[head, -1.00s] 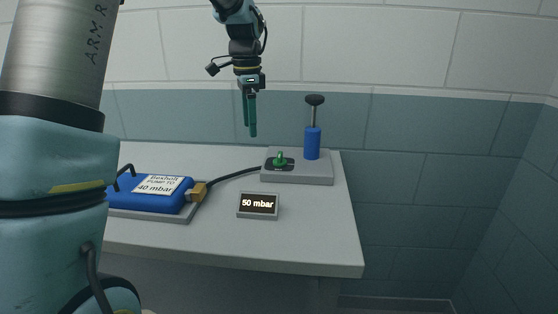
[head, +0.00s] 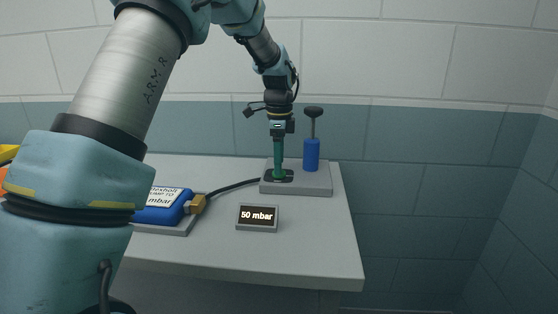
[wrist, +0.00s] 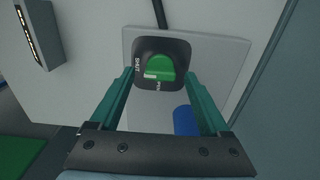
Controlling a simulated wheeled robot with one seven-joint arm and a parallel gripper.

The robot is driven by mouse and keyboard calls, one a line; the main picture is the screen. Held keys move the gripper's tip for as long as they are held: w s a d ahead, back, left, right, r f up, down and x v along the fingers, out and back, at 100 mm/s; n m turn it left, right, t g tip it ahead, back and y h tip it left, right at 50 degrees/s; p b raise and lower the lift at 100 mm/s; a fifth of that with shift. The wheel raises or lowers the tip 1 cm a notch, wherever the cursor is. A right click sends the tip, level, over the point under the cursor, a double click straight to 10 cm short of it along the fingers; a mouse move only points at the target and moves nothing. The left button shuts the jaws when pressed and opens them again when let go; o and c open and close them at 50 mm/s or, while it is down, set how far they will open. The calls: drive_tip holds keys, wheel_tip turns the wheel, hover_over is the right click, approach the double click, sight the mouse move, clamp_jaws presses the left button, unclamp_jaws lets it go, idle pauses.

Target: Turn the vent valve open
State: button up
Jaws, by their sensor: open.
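The vent valve is a green knob (wrist: 160,68) on a black plate (wrist: 178,48) marked SHUT at its left and another, partly hidden word at its lower edge. A white mark on the knob faces the SHUT side in the wrist view. My gripper (wrist: 159,74) is open, its two green fingers either side of the knob with gaps on both sides. In the head view my gripper (head: 278,177) points straight down at the black plate and hides most of the knob. I cannot tell the exact finger height.
The grey base (head: 315,187) also carries a blue pump (head: 312,154) with a black handle, close right of my fingers. A hose runs left to a brass fitting (head: 198,204) on a blue bag (head: 160,213). The table's right front is clear.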

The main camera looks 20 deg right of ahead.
drive_tip(key=shift+f, duration=0.45)
clamp_jaws()
idle(0.4)
